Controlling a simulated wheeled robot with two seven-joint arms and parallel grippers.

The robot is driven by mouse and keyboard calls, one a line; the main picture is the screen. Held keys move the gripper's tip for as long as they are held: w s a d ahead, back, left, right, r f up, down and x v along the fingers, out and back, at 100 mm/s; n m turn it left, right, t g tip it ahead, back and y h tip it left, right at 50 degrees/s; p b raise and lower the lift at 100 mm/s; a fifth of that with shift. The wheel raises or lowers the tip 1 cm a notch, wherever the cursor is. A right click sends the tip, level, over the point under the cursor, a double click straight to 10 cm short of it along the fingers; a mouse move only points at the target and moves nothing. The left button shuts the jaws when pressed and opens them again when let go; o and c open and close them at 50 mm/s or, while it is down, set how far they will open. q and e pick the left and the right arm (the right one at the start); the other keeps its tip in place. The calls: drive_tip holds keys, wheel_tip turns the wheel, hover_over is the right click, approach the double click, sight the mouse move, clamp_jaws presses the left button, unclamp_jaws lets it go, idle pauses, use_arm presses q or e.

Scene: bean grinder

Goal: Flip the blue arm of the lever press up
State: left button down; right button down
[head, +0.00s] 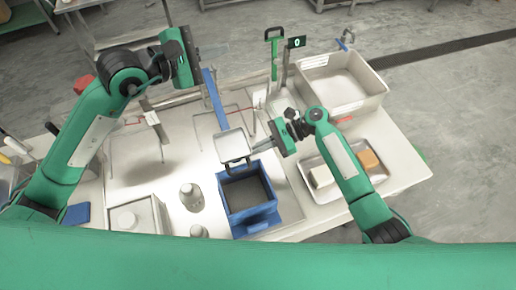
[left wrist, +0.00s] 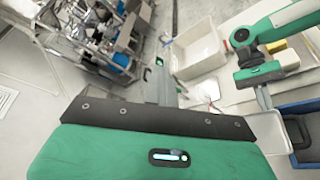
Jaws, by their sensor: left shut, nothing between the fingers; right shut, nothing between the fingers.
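The blue arm (head: 214,98) of the lever press is a long narrow blue bar in the middle of the head view, running from beside my left gripper down towards a white pan. It looks raised at a slant, but its exact angle is hard to tell. My left gripper (head: 196,62) is shut and empty, just left of the bar's upper end; I cannot tell whether they touch. In the left wrist view, its dark plate and green body fill the lower part. My right gripper (head: 262,148) is shut and empty, close to the right of the white pan (head: 231,146).
A blue open box (head: 222,207) stands in front of the pan. A green-handled lever (head: 274,62) and small display (head: 296,42) stand behind. A white bin (head: 357,97) is at the back right, and a tray (head: 322,203) with blocks is at the right. Bottles (head: 191,197) stand in front.

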use_arm(q)
drive_tip(key=c, duration=1.5)
unclamp_jaws()
drive_tip(key=shift+o, duration=0.2)
